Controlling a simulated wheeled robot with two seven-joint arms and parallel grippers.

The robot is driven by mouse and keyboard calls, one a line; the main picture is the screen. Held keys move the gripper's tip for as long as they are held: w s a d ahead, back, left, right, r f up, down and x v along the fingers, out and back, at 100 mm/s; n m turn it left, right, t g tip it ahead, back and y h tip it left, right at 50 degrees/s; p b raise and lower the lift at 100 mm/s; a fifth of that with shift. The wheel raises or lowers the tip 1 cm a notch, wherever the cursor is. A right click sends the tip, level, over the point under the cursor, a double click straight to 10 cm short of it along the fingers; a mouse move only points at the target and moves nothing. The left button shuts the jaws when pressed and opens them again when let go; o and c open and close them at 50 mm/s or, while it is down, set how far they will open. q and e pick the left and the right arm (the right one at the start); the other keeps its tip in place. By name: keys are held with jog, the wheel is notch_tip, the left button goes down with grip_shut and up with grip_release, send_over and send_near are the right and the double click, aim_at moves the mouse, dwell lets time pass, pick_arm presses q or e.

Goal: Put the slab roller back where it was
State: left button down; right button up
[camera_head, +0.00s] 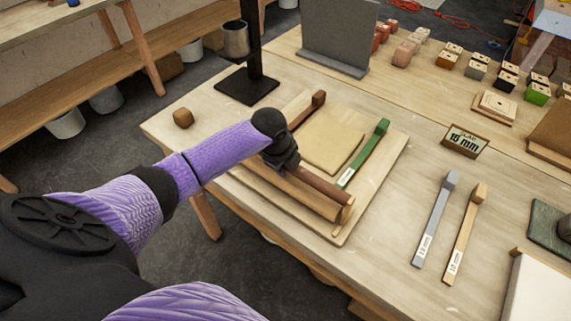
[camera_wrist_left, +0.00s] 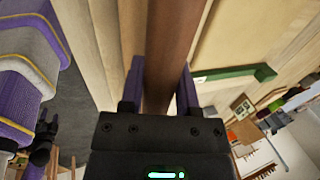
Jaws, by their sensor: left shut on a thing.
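The slab roller (camera_head: 325,187) appears as a dark reddish-brown rod at the near side of the wooden board (camera_head: 378,192). My left gripper (camera_head: 282,160) is shut on it. In the left wrist view the roller (camera_wrist_left: 174,50) runs between the two fingers of the left gripper (camera_wrist_left: 160,88). Pale wooden bars (camera_head: 305,195) lie parallel just in front of it, close beside it. I cannot tell whether the roller touches them or the board. My arm hides its left end. My right gripper is not in view.
A tan clay slab (camera_head: 330,138) lies on the board, with a green strip (camera_head: 365,152) on its right and a brown strip (camera_head: 308,108) behind left. Grey (camera_head: 435,220) and tan (camera_head: 465,232) strips lie right. A black stand (camera_head: 248,85) rises at the back left.

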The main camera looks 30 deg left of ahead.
pick_arm(q)
jog(key=shift+c, duration=1.6)
grip_release()
jog(key=shift+r, duration=0.1)
jog(key=p+v, duration=0.3)
jog(key=v, duration=0.9)
jog(key=shift+p, duration=0.35)
